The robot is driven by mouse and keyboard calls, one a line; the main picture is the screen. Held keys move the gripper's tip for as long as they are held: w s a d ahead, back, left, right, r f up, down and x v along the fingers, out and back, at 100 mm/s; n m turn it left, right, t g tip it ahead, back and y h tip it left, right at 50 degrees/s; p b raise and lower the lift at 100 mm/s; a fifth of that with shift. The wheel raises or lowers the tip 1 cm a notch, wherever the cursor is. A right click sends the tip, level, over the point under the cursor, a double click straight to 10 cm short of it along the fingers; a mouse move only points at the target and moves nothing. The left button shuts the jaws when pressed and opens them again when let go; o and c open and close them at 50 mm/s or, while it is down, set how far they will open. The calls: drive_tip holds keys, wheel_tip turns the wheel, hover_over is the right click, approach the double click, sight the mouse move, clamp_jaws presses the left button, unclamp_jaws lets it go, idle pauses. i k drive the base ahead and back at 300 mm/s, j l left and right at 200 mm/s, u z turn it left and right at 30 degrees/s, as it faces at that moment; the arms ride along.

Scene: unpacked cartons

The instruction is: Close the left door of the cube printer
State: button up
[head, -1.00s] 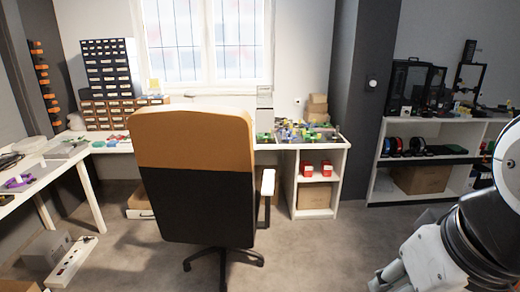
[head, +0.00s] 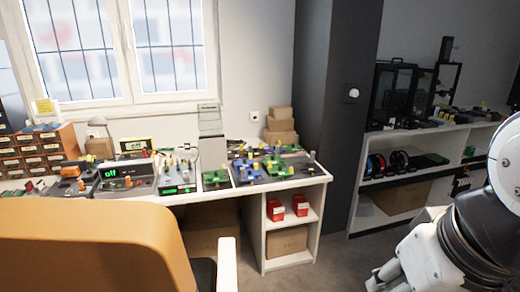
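A black-framed box-shaped printer (head: 391,92) stands on the white shelf unit at the right, beyond the dark pillar. It looks like the cube printer. Its dark panels face the room, and one panel appears to stand out at an angle on its right side. I cannot tell exactly how far each door is open. My gripper (head: 376,279) is at the lower right edge, well short of the shelf and apart from the printer. Its fingers are small and partly cut off, so their opening is unclear.
An orange-backed chair (head: 92,250) fills the lower left in front of the white workbench (head: 312,184). The dark pillar (head: 338,110) stands between bench and white shelf unit (head: 352,222). An open-frame printer (head: 446,85) stands right of the box printer. Floor shows between bench and shelf.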

sight(392, 89)
drive_tip(key=i+l+z, duration=0.15)
drive_tip(key=i+z, duration=0.2)
drive_tip(key=i, duration=0.2)
drive_tip(key=i+z, duration=0.35)
drive_tip(key=i, duration=0.2)
drive_tip(key=i+l, duration=0.1)
drive_tip(key=i, duration=0.2)
drive_tip(key=i+l, duration=0.15)
drive_tip(key=i, duration=0.2)
drive_tip(key=i+j+z, duration=0.45)
drive_tip(key=j+z, duration=0.2)
